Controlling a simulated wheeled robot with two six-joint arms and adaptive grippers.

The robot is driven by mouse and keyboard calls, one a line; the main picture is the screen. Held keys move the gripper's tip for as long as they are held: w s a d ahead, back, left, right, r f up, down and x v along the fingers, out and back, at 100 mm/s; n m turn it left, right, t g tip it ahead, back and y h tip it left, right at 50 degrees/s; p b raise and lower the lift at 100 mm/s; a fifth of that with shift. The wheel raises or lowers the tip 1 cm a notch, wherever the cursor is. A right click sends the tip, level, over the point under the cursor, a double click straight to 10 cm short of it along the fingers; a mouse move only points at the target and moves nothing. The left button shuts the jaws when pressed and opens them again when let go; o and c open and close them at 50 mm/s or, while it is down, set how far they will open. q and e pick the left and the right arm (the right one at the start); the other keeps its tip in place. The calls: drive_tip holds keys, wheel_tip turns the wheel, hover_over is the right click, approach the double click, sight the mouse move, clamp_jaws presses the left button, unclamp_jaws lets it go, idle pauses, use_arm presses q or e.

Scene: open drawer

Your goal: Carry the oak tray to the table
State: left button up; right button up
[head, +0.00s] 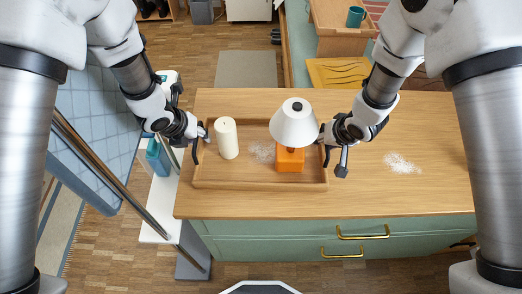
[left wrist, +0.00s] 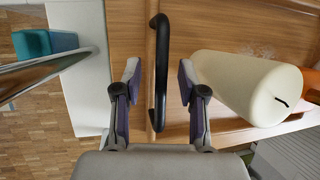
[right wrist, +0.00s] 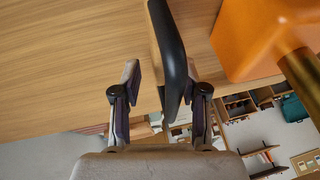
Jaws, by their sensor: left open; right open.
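The oak tray (head: 258,187) lies flat on a wooden counter top. It carries a cream candle (head: 228,140) and a lamp with a white shade (head: 295,124) and an orange base (head: 290,160). My left gripper (head: 200,140) is open at the tray's left end; in the left wrist view the black handle (left wrist: 160,55) stands between its spread fingers. My right gripper (head: 331,150) is open at the right end; in the right wrist view the other black handle (right wrist: 168,45) lies between its fingers. I cannot tell whether any finger touches a handle.
The counter top (head: 420,195) is bare right of the tray except for white powder (head: 402,163). Powder also lies in the tray. Green drawers with brass handles (head: 362,232) are below. A white stand (head: 160,205) with a teal object (head: 157,157) is at left. A teal mug (head: 355,16) stands behind.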

use_arm(q)
drive_tip(key=shift+r, duration=0.1)
drive_tip(key=shift+c, duration=1.3)
use_arm(e)
drive_tip(key=shift+c, duration=1.3)
use_arm(q)
drive_tip(key=shift+s, duration=0.1)
clamp_jaws()
use_arm(e)
clamp_jaws()
drive_tip(key=shift+d+r, duration=0.1)
drive_tip(key=shift+r, duration=0.05)
